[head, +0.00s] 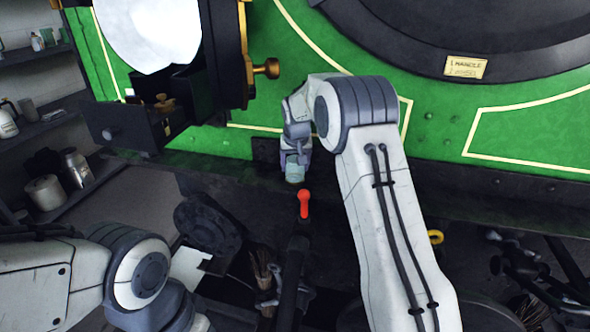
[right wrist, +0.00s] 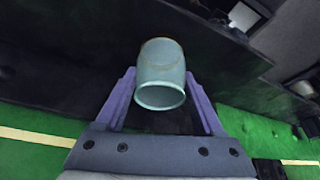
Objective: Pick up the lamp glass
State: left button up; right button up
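The lamp glass (head: 295,173) is a small, pale blue-green, see-through cylinder. In the head view it shows just below my right gripper's fingers, in front of the dark ledge under the green side. In the right wrist view the lamp glass (right wrist: 160,72) sits between the two purple-grey fingers with its open rim toward the camera. My right gripper (right wrist: 160,82) appears shut on it, the fingertips close against both sides. The right gripper (head: 295,158) points down in the head view. My left arm shows at lower left, but its gripper is out of view.
A black and brass lamp housing (head: 225,55) with an open drawer (head: 130,128) is at upper left. A red-knobbed lever (head: 304,203) stands just below the glass. Shelves (head: 70,195) with jars and cans are at far left. Dark machinery lies below.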

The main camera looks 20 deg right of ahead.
jog(key=c, duration=0.8)
jog(key=shift+r, duration=0.1)
